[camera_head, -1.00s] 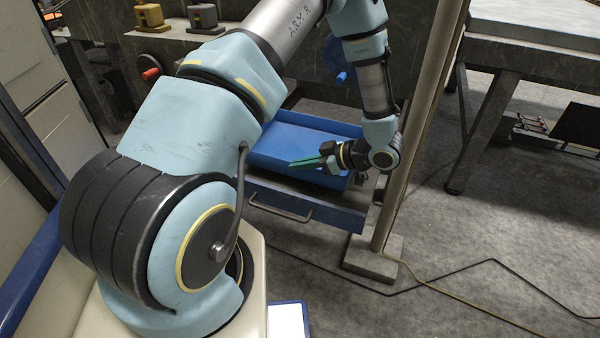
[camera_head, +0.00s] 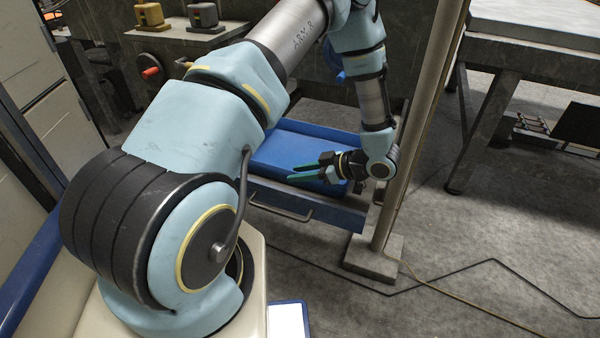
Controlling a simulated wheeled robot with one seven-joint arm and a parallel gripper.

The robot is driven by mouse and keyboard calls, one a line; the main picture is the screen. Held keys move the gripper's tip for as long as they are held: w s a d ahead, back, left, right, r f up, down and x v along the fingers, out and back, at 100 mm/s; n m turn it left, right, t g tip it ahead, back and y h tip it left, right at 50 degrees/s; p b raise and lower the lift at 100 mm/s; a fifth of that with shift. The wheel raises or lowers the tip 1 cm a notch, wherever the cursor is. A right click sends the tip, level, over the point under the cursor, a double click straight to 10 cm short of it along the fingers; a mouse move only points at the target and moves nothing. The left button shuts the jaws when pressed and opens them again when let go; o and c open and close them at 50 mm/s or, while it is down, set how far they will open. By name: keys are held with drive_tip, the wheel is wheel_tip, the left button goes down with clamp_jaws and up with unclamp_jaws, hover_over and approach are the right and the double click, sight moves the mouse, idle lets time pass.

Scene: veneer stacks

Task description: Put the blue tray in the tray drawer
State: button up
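The blue tray (camera_head: 292,147) sits in the pulled-out tray drawer (camera_head: 335,215), below the bench. Its lower part is hidden behind the drawer's front, and part of its left side is behind my arm. My gripper (camera_head: 304,172) has green fingers pointing left and is over the tray's near right part. The fingers show a gap between them and look open, with nothing visible in them. Whether a finger touches the tray I cannot tell.
A metal post (camera_head: 420,130) on a square foot stands just right of the drawer. A grey bench (camera_head: 535,50) is at the right. Cables (camera_head: 440,275) lie on the floor. A drawer handle (camera_head: 283,212) sticks out in front. Open floor lies in front of the drawer.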

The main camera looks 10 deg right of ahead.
drive_tip(key=shift+r, duration=0.15)
drive_tip(key=v, duration=1.2)
drive_tip(key=w+a+r+m+t+h, duration=0.1)
drive_tip(key=w+r+m+h, duration=0.2)
drive_tip(key=w+r+h, duration=0.4)
drive_tip(key=w+a+r+m+t+h, duration=0.2)
drive_tip(key=w+r+m+h, duration=0.15)
drive_tip(key=w, duration=0.55)
drive_tip(key=s+a+r+m+g, duration=0.3)
drive_tip(key=s+a+m+g, duration=0.4)
drive_tip(key=s+a, duration=1.1)
drive_tip(key=shift+s+a, duration=0.3)
drive_tip(key=shift+a, duration=0.25)
